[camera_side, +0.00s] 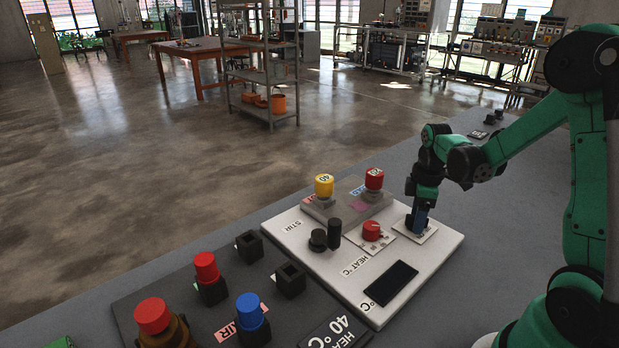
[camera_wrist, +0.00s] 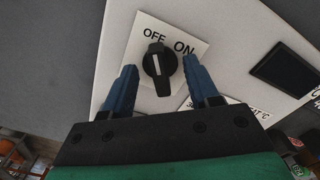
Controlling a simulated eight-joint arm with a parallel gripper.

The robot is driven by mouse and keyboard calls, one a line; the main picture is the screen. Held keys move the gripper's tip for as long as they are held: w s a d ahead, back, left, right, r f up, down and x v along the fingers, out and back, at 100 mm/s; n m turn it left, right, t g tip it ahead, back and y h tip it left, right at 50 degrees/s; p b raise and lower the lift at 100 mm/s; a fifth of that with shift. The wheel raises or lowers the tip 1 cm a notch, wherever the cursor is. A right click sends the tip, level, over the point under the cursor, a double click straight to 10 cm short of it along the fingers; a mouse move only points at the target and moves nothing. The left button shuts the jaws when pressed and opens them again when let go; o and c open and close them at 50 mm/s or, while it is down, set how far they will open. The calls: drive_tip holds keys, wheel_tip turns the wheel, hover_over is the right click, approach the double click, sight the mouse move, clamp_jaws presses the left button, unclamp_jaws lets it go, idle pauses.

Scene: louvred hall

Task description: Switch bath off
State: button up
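The bath switch is a black rotary knob (camera_wrist: 160,80) on a white plate (camera_wrist: 143,25) marked OFF and ON, in the wrist view. A white line on the knob points up toward the word OFF; ON is to its right. My gripper (camera_wrist: 160,68) has its blue fingers on either side of the knob, open, with a narrow gap showing on each side. In the side view my gripper (camera_side: 421,222) points down over the plate (camera_side: 400,240) at the right of the white panel (camera_side: 440,262), and hides the knob.
A red knob (camera_side: 371,231), a black display (camera_side: 391,283) and black cylinders (camera_side: 334,233) are on the panel. Yellow-topped (camera_side: 324,186) and red-topped (camera_side: 374,179) containers stand behind on a grey block. A dark rack (camera_side: 230,318) with red and blue caps is at left.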

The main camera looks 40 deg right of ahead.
drive_tip(key=shift+r, duration=3.5)
wheel_tip(320, 180, up, 6)
drive_tip(key=shift+f, duration=0.2)
